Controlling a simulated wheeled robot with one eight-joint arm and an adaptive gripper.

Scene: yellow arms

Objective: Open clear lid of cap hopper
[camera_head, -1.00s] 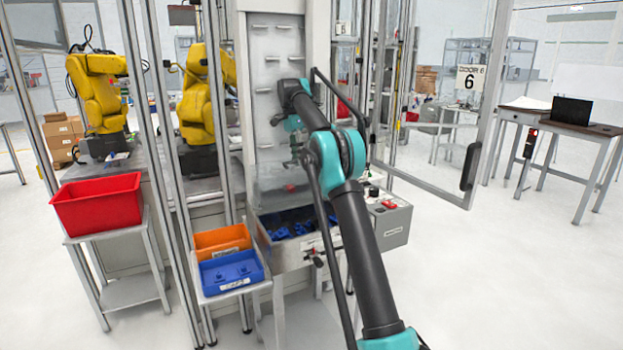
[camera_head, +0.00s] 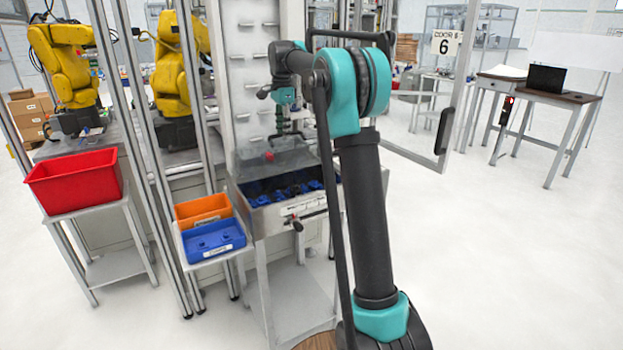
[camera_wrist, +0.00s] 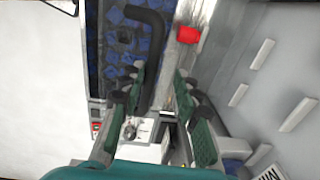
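The cap hopper (camera_head: 290,212) is a metal bin on a stand, with blue caps (camera_head: 285,190) inside. Its clear lid (camera_head: 250,168) is a see-through slanted panel over the back of the bin. A red piece (camera_head: 268,156) shows at the lid; a red piece also shows in the wrist view (camera_wrist: 188,35). My gripper (camera_head: 290,135) is just above the lid. In the wrist view my gripper (camera_wrist: 168,108) has its green-padded fingers apart. A black bent bar (camera_wrist: 152,45) runs between them over the blue caps, perhaps the lid's handle; contact cannot be told.
Orange (camera_head: 203,208) and blue (camera_head: 213,240) bins stand left of the hopper, and a red bin (camera_head: 75,180) farther left. A slotted white panel (camera_head: 250,70) rises behind the hopper. Metal posts stand close by. An open glass door (camera_head: 440,130) is at right.

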